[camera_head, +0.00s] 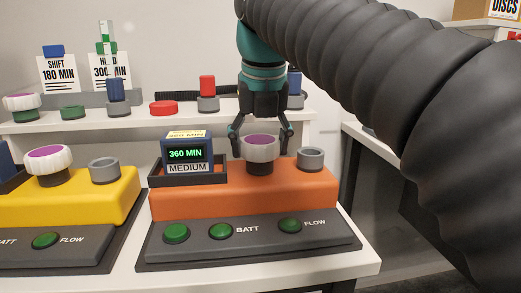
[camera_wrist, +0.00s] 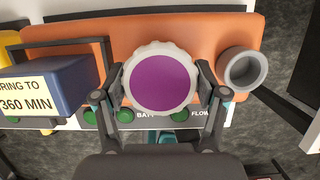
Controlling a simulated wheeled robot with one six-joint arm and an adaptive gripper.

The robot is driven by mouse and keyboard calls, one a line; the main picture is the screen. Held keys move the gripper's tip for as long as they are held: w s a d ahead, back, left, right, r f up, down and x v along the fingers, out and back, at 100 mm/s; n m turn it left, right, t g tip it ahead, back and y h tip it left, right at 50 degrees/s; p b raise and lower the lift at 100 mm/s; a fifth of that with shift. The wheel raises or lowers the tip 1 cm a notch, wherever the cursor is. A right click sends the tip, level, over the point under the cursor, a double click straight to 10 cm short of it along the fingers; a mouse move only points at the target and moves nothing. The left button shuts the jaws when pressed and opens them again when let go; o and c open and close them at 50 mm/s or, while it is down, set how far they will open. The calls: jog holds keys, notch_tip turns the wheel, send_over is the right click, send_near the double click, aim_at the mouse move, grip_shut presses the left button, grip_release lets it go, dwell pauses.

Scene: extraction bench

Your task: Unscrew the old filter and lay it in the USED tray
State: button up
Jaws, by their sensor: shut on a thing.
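The filter (camera_head: 261,149), a ribbed round cap with a purple top, sits upright on a dark collar on the orange unit (camera_head: 240,202). It also shows in the wrist view (camera_wrist: 160,82), centred between the fingers. My gripper (camera_head: 262,143) comes down from above, with one finger on each side of the filter. It is shut on the filter's rim, also in the wrist view (camera_wrist: 161,86). I cannot tell whether the thread has turned. No tray with a readable USED label shows.
A grey open cup (camera_head: 311,158) stands just right of the filter. A blue timer box (camera_head: 188,153) reading 360 MIN stands left in a dark holder. A yellow unit (camera_head: 85,198) with a similar purple-topped filter (camera_head: 48,160) is further left. A shelf behind holds small coloured parts.

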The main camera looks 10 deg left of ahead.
jog(key=o, duration=1.3)
jog(key=shift+o, duration=0.2)
jog(key=m+h, duration=0.1)
jog(key=m, duration=0.2)
jog(key=shift+m, duration=0.3)
jog(key=m+h, duration=0.1)
jog(key=m, duration=0.3)
jog(key=m+g+h, duration=0.1)
jog(key=m, duration=0.3)
jog(key=shift+m, duration=0.3)
jog(key=shift+m+g+h, duration=0.3)
jog(key=shift+m+h, duration=0.1)
jog(key=shift+m, duration=1)
